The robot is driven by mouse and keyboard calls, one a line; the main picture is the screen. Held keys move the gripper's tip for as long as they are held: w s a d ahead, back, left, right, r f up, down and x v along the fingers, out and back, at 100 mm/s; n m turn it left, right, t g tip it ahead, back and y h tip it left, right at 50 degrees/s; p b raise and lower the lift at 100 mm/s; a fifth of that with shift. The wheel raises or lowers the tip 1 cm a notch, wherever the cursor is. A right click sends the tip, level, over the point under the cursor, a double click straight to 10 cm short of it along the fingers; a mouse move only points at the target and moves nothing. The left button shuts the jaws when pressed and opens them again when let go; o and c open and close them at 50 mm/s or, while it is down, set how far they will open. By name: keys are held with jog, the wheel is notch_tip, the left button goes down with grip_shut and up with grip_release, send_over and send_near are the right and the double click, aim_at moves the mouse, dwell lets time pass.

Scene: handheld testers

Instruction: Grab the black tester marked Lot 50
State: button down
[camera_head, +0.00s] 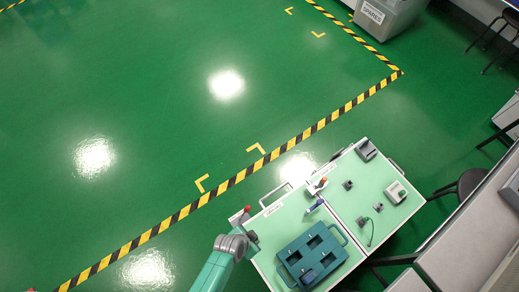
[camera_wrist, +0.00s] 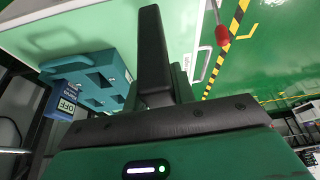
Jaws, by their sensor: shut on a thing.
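My gripper (camera_head: 248,234) is left of the near table in the head view, above its left edge. It is shut on a dark tester, mostly hidden; a dark part (camera_wrist: 183,82) shows behind the finger in the wrist view. A red-tipped probe (camera_head: 247,209) shows beside it; the wrist view also shows this red tip (camera_wrist: 221,35) and a thin lead. No lot marking is readable on the held thing. A teal tray (camera_head: 337,262) with cut-out slots lies on the near table. A blue tester (camera_head: 309,276) sits in it, and its OFF label (camera_wrist: 66,105) shows in the wrist view.
The pale green table (camera_head: 400,213) to the right holds a grey block (camera_head: 366,149), a white-green device (camera_head: 395,192), small dark items (camera_head: 348,185) and a cabled piece (camera_head: 362,221). A blue-handled item (camera_head: 314,206) lies near the divide. Open floor lies up and left.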

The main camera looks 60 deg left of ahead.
jog(key=s+d+r+p, duration=0.1)
jog(key=s+d, duration=0.2)
jog(key=s, duration=0.8)
jog(key=shift+s+p, duration=0.25)
jog(key=shift+p, duration=0.15)
